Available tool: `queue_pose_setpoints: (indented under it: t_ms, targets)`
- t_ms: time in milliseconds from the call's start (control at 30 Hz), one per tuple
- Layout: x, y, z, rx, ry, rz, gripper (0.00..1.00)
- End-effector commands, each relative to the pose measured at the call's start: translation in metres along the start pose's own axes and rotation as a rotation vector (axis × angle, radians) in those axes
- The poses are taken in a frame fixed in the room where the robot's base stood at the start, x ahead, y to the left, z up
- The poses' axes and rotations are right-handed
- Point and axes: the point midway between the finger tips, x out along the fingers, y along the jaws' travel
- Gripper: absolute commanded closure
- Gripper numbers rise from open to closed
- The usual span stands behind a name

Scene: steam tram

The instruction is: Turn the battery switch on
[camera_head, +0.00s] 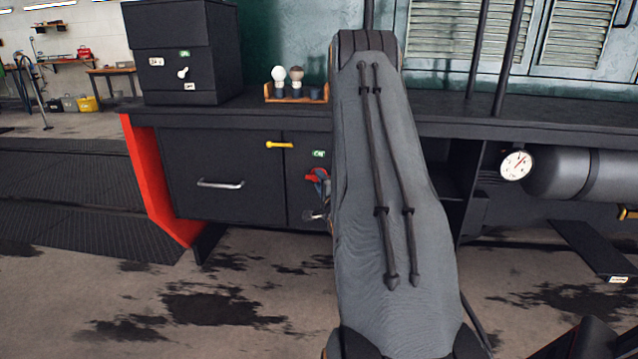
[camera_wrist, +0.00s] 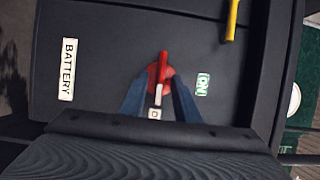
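The battery switch is a red handle (camera_wrist: 163,66) on a round red base, on a dark panel. In the wrist view its long end points up the picture, between the green-and-white ON label (camera_wrist: 203,85) and the white BATTERY label (camera_wrist: 68,68). My gripper's (camera_wrist: 161,82) two blue fingers stand on either side of the switch, with gaps showing beside the handle. A small white label (camera_wrist: 154,114) is partly cut off below it. In the head view the red switch (camera_head: 316,176) shows just left of my arm, which hides most of my gripper.
A yellow handle (camera_head: 279,145) sits on the cabinet left of the switch, near a silver drawer pull (camera_head: 220,184). A tray of bulbs (camera_head: 296,92) and a dark box (camera_head: 182,55) stand on the bench top. A gauge (camera_head: 516,165) and grey tank are at right. The floor is clear.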

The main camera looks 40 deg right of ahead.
Motion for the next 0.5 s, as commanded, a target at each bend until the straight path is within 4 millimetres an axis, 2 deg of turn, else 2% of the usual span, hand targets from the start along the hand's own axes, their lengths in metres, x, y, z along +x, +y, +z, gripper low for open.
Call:
queue_pose_setpoints:
  t_ms: [100, 367, 400, 500]
  targets:
    - [0.0077, 0.0001, 0.0005, 0.000, -0.001, -0.001, 0.71]
    - [0.0093, 0.0002, 0.0005, 0.000, 0.000, 0.001, 0.71]
    - [0.0093, 0.0002, 0.0005, 0.000, 0.000, 0.001, 0.73]
    - [0.0093, 0.0001, 0.0005, -0.001, -0.001, 0.001, 0.90]
